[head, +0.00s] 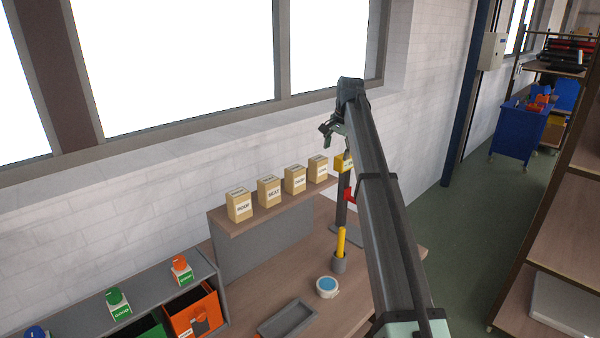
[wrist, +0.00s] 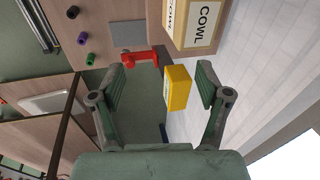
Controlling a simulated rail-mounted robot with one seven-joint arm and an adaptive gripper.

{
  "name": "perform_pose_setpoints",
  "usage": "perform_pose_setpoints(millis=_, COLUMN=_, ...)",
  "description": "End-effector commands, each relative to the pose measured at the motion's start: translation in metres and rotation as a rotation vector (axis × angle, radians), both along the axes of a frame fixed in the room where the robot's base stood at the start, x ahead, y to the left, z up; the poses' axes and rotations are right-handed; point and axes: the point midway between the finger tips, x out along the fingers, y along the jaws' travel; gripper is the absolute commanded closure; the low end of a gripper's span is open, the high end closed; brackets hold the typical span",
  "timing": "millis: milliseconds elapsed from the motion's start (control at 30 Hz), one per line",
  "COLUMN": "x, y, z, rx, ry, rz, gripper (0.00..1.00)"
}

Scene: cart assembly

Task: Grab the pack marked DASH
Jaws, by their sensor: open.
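Several tan packs stand in a row on the raised wooden shelf in the head view. The third from the left (head: 295,180) carries a small label that seems to read DASH, though it is too small to be sure. The second pack (head: 269,191) seems to read BEAT; the leftmost pack (head: 239,206) has an unclear label. The rightmost pack (head: 318,169) is the one nearest my gripper; a pack marked COWL (wrist: 198,22) shows large in the wrist view. My gripper (head: 329,127) is open and empty, above and right of the row. Its spread fingers (wrist: 161,84) show in the wrist view.
A yellow block (wrist: 177,88) and a red part (wrist: 138,58) lie beyond my fingers, apart from them. The bench holds a yellow-handled tool in a cup (head: 340,250), a round blue-topped item (head: 327,287) and a grey tray (head: 287,319). The wall and windows stand behind the shelf.

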Motion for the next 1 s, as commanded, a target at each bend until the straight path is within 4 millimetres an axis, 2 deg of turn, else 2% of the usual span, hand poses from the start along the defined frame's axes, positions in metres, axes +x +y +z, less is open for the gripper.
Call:
perform_pose_setpoints(millis=33, x=-0.007, y=0.037, z=0.030, rx=-0.018, ry=0.035, rz=0.005, gripper=0.24)
perform_pose_setpoints(millis=100, x=-0.024, y=0.074, z=0.050, rx=-0.043, ry=0.083, rz=-0.003, gripper=0.24)
perform_pose_setpoints(millis=200, x=-0.045, y=0.113, z=0.068, rx=-0.076, ry=0.143, rz=-0.015, gripper=0.24)
perform_pose_setpoints(millis=300, x=-0.060, y=0.138, z=0.080, rx=-0.100, ry=0.180, rz=-0.024, gripper=0.24)
perform_pose_setpoints(millis=433, x=-0.070, y=0.151, z=0.084, rx=-0.116, ry=0.201, rz=-0.032, gripper=0.24)
perform_pose_setpoints(millis=567, x=-0.071, y=0.151, z=0.075, rx=-0.117, ry=0.204, rz=-0.034, gripper=0.24)
perform_pose_setpoints(millis=1000, x=-0.070, y=0.150, z=0.021, rx=-0.115, ry=0.202, rz=-0.032, gripper=0.24)
